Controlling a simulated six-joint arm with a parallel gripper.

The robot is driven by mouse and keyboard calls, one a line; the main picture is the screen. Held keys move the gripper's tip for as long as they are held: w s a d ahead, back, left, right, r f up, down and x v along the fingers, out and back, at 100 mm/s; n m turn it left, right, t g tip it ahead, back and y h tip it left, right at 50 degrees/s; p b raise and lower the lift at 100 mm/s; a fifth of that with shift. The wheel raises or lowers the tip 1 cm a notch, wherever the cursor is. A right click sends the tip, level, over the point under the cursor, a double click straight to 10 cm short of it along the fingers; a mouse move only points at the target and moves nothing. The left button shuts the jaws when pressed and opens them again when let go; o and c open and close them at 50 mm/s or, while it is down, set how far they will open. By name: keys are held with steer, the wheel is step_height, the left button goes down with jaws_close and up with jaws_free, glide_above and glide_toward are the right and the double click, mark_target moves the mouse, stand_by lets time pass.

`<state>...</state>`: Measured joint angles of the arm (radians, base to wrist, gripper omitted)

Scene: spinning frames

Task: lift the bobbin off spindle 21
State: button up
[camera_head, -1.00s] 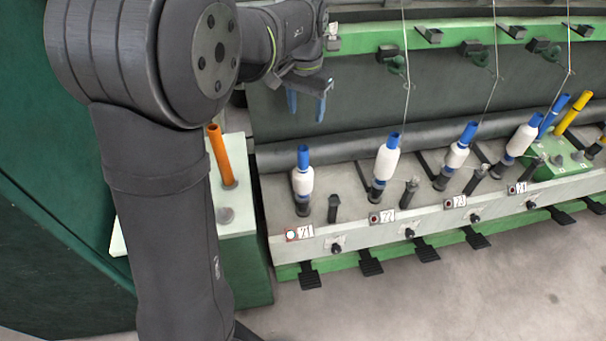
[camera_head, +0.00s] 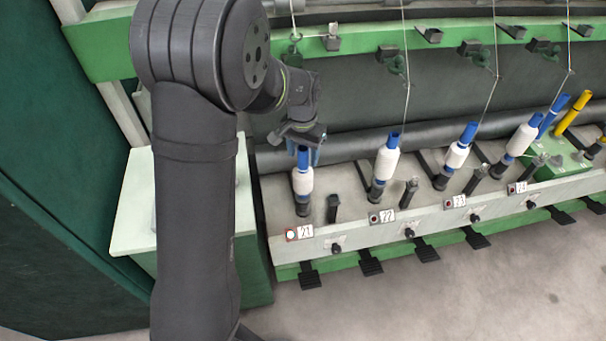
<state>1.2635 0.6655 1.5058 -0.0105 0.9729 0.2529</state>
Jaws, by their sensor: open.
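The bobbin on spindle 21 (camera_head: 303,182) is a blue tube with white yarn wound on it. It stands upright on its dark spindle base, behind the number plate 21 (camera_head: 305,232) at the left end of the rail. My gripper (camera_head: 305,157) is at the blue top of this bobbin, fingers pointing down. Its blue fingers appear on either side of the tube or very near it. The jaws are open; whether they touch the tube cannot be told. The gripper partly hides the top of the tube.
Bobbins on spindles 22 (camera_head: 386,162), 23 (camera_head: 457,154) and 24 (camera_head: 521,138) stand to the right. A short dark post (camera_head: 333,208) stands just right of spindle 21. A pale-topped cabinet (camera_head: 135,205) is at left.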

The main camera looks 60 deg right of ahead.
steer(key=shift+f, duration=0.35)
jaws_close()
steer(key=shift+r, duration=0.1)
